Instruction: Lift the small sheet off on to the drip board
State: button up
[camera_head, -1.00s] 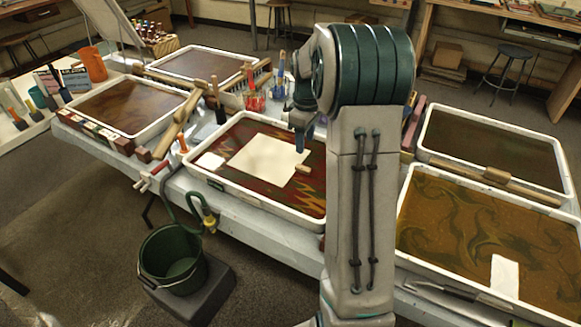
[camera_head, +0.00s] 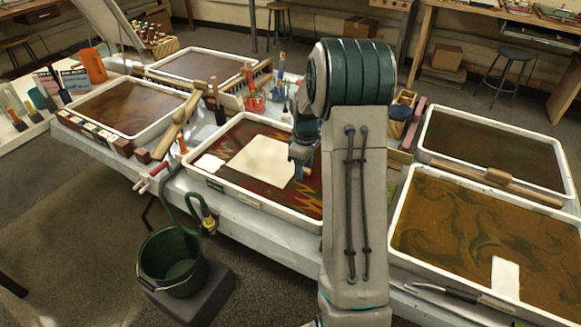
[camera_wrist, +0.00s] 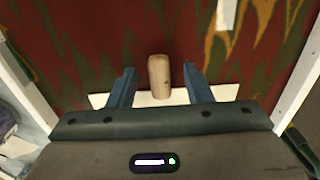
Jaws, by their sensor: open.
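A large cream sheet (camera_head: 258,162) lies in the middle tray (camera_head: 222,187) of red marbled colour. A small white sheet (camera_head: 209,162) lies at its left. Another small white sheet (camera_head: 505,277) lies in the front right tray. My gripper (camera_head: 302,174) is low over the right part of the large sheet, partly hidden by my arm. In the wrist view my gripper (camera_wrist: 159,71) is open, with a finger on each side of a wooden peg (camera_wrist: 159,76). The peg overlaps a white sheet's edge (camera_wrist: 108,100); the rest of that sheet is hidden. I cannot make out a drip board.
The front right tray (camera_head: 400,220) and back right tray (camera_head: 425,135) stand right of my arm. A wooden rod (camera_head: 497,178) lies between them. Brushes in a red holder (camera_head: 253,103) stand behind the middle tray.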

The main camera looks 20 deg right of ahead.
grip_shut()
